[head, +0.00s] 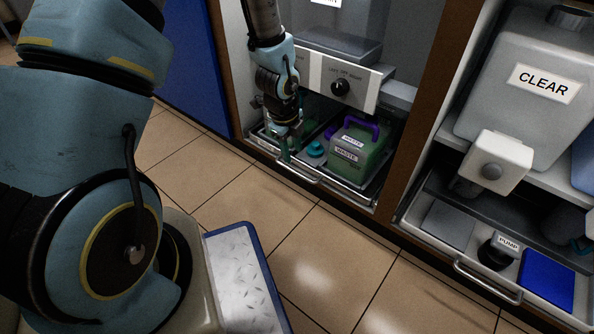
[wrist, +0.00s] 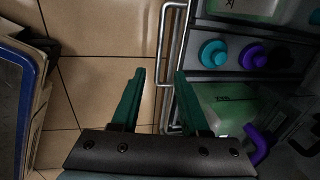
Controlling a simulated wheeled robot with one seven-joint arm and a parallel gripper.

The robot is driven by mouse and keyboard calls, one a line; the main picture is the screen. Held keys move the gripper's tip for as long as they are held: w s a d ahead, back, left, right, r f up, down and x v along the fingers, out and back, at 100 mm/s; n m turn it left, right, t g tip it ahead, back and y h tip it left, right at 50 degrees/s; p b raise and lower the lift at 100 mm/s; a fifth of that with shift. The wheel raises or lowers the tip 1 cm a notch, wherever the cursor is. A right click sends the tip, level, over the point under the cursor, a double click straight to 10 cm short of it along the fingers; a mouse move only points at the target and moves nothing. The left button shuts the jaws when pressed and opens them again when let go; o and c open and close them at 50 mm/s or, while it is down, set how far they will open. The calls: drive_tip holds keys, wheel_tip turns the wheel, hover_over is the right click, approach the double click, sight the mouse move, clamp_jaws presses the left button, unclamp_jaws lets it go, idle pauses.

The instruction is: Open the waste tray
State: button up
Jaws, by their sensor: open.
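The waste tray (head: 352,193) is a grey tray low in the left cabinet, with a metal bar handle (head: 299,174) along its front. It holds a green waste container (head: 356,160) with a purple handle. My gripper (head: 284,150) is at the left part of the tray front, pointing down. In the wrist view, my gripper (wrist: 160,75) is open, its two green fingers apart. The tray's bar handle (wrist: 162,45) runs between the fingertips in that picture; neither finger is visibly closed on it. I cannot tell how deep the bar sits between them.
Teal (wrist: 212,53) and purple (wrist: 252,56) caps sit inside the tray, right of the fingers. A knob panel (head: 341,86) is above the tray. At right, another tray (head: 470,262) holds a pump and a blue block. Tiled floor (head: 330,255) in front is clear.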

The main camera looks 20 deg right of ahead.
sight(296, 172)
drive_tip(key=f+b, duration=0.1)
drive_tip(key=f, duration=0.1)
drive_tip(key=d+f+b, duration=0.1)
drive_tip(key=f, duration=0.2)
drive_tip(key=f+b, duration=0.1)
drive_tip(key=f, duration=0.2)
drive_tip(key=shift+w+d+f+b, duration=0.15)
drive_tip(key=shift+w+b, duration=0.15)
drive_tip(key=shift+w, duration=0.05)
clamp_jaws()
idle(0.9)
